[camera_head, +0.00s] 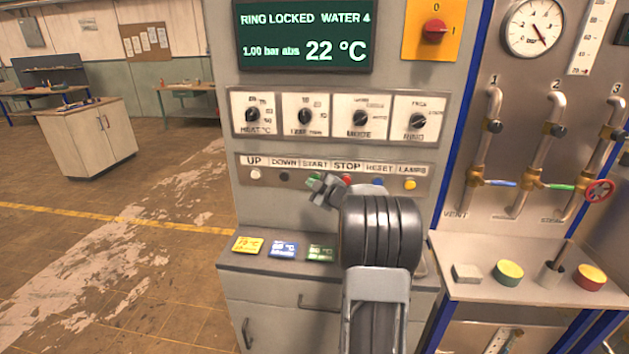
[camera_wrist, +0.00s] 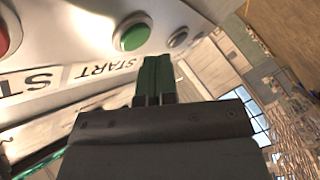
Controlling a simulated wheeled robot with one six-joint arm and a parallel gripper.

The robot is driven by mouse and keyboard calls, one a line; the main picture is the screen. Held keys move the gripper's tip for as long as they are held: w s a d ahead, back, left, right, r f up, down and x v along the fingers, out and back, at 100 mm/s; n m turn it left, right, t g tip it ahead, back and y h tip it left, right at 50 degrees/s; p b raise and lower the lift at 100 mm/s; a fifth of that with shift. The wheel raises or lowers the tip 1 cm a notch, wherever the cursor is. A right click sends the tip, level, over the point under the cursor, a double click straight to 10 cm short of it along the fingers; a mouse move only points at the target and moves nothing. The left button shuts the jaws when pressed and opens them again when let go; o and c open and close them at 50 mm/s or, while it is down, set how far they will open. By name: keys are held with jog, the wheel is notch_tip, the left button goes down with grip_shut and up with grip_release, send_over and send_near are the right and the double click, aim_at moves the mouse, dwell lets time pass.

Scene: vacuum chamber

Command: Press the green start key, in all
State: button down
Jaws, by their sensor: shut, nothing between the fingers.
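The green start key (camera_head: 313,180) is on the button row under the START label, partly hidden by my gripper in the head view. In the wrist view the green start key (camera_wrist: 132,33) shows as a round green cap in a pale ring. My gripper (camera_head: 322,187) is shut and empty, with its tips close to the key. In the wrist view my gripper's fingertips (camera_wrist: 155,62) lie together just below and right of the key. I cannot tell whether they touch it. The display (camera_head: 305,36) reads RING LOCKED, WATER 4, 1.00 bar abs, 22 °C.
Beside the key are a dark down key (camera_head: 284,177) and a red stop key (camera_head: 345,180). Further out are a white up key (camera_head: 255,174), a blue reset key (camera_head: 378,182) and a yellow lamps key (camera_head: 410,184). Knobs (camera_head: 305,117) sit above; cards (camera_head: 283,249) lie on the ledge below.

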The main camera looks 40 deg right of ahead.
jog(key=shift+w+d, duration=0.15)
jog(key=shift+w+d, duration=0.15)
jog(key=shift+w+d, duration=0.3)
dwell(0.9)
jog(key=shift+s+a, duration=0.1)
dwell(0.3)
jog(key=shift+s+a, duration=0.5)
jog(key=shift+s+a+b, duration=1)
jog(key=shift+s+a, duration=0.75)
jog(key=shift+s, duration=0.05)
